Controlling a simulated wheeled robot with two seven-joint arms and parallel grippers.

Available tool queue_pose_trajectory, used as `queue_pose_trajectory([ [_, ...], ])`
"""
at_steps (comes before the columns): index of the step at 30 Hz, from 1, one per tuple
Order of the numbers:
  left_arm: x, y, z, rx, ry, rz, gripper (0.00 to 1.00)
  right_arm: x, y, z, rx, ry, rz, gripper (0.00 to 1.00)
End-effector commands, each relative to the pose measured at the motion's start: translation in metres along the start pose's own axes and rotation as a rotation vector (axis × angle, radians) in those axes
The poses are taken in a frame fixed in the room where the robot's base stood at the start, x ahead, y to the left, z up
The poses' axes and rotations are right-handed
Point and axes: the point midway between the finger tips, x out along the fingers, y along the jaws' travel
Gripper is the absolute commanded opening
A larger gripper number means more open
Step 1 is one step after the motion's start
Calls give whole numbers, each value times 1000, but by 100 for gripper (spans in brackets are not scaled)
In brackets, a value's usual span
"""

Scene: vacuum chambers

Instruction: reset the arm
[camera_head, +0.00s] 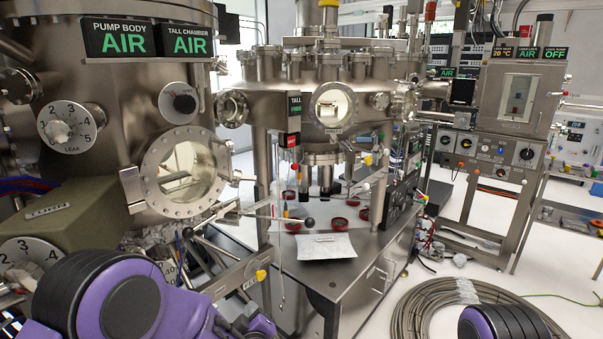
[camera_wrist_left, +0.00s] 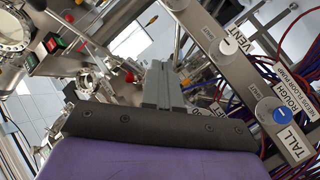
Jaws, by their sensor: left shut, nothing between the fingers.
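My left arm, purple and black, fills the lower left of the head view, in front of the large steel chamber (camera_head: 110,90). My left gripper shows clearly in the left wrist view (camera_wrist_left: 162,85). Its two grey fingers are together with nothing between them. Beside it in that view is a metal panel with labels VENT, ROUGH and TALL and a blue round knob (camera_wrist_left: 281,116). I cannot tell whether the fingers touch anything. A purple and black part of my right arm shows at the lower right of the head view; its gripper is out of view.
A steel table (camera_head: 350,270) with red round parts and a white sheet (camera_head: 325,246) stands in the middle, under a round chamber (camera_head: 290,105). A coiled hose (camera_head: 415,310) lies on the floor at right. A control cabinet (camera_head: 490,160) stands behind it.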

Motion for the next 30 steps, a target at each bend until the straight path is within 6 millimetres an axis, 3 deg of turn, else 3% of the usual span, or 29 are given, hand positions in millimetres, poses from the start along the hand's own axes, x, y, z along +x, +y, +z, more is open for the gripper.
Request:
queue_pose_trajectory([
  [1, -9, -47, 19, 69, -71, -50, 0, 6, 0, 2, 0, 0, 0, 43],
  [3, -28, -106, 39, 158, -171, -116, 0, 10, -1, 4, 0, 0, 0, 43],
  [5, -49, -155, 53, 226, -259, -177, 0, 13, -1, 5, 0, 0, 0, 43],
  [9, -116, -263, 74, 356, -464, -334, 0, 22, -2, 9, 0, 0, 0, 43],
  [12, -173, -329, 79, 422, -599, -454, 0, 28, -2, 12, 0, 0, 0, 43],
  [15, -223, -378, 77, 463, -694, -564, 0, 34, -3, 14, 0, 0, 0, 43],
  [18, -254, -409, 74, 481, -737, -648, 0, 39, -3, 16, 0, 0, 0, 43],
  [20, -262, -420, 77, 482, -750, -674, 0, 41, -4, 17, 0, 0, 0, 43],
  [30, -267, -422, 79, 483, -760, -681, 0, 40, -4, 17, 0, 0, 0, 43],
])
